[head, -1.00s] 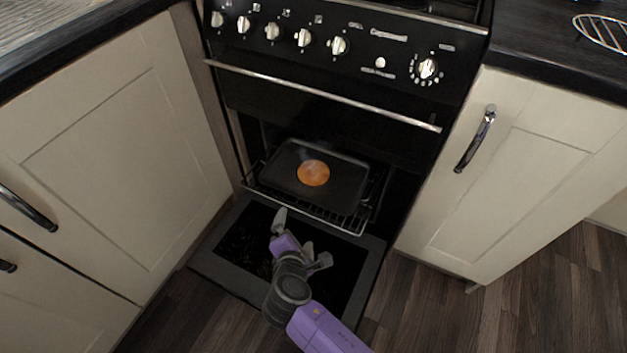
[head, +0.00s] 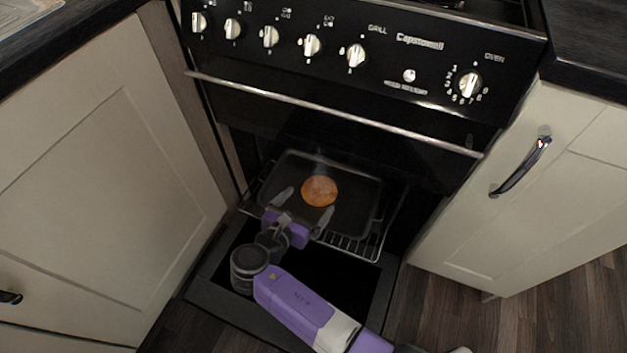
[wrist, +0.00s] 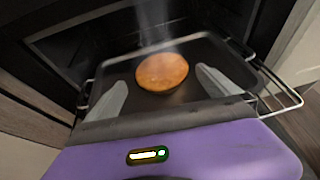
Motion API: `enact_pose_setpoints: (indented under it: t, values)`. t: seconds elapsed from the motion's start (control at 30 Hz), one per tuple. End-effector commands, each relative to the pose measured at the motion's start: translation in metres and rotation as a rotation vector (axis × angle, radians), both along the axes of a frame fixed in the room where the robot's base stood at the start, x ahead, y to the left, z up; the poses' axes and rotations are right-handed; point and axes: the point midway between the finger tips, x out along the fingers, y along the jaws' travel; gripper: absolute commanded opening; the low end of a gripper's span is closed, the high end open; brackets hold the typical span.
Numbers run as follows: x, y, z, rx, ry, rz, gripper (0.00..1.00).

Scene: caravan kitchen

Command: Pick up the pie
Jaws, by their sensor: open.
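The pie (head: 319,191) is small, round and golden brown. It lies on a dark baking tray (head: 352,209) on the oven rack, with faint steam above it. It also shows in the wrist view (wrist: 162,72), upper middle, just beyond the fingertips. My gripper (head: 304,203) is open and empty at the front of the tray. In the wrist view its two grey fingers (wrist: 160,92) point toward the pie, one on each side and apart from it. Whether the fingertips touch the tray cannot be told.
The wire oven rack (head: 350,246) sticks out of the oven. The oven door (head: 235,312) is folded down below it. Cream cabinets stand on the left (head: 95,200) and right (head: 560,200). The oven handle bar (head: 335,113) crosses above the opening.

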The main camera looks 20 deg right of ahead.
Motion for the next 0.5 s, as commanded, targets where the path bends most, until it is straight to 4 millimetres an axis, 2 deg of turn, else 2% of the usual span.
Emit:
enact_pose_setpoints:
  t: [0.5]
  values:
    - [0.027, -0.035, -0.027, 0.001, 0.000, -0.003, 1.00]
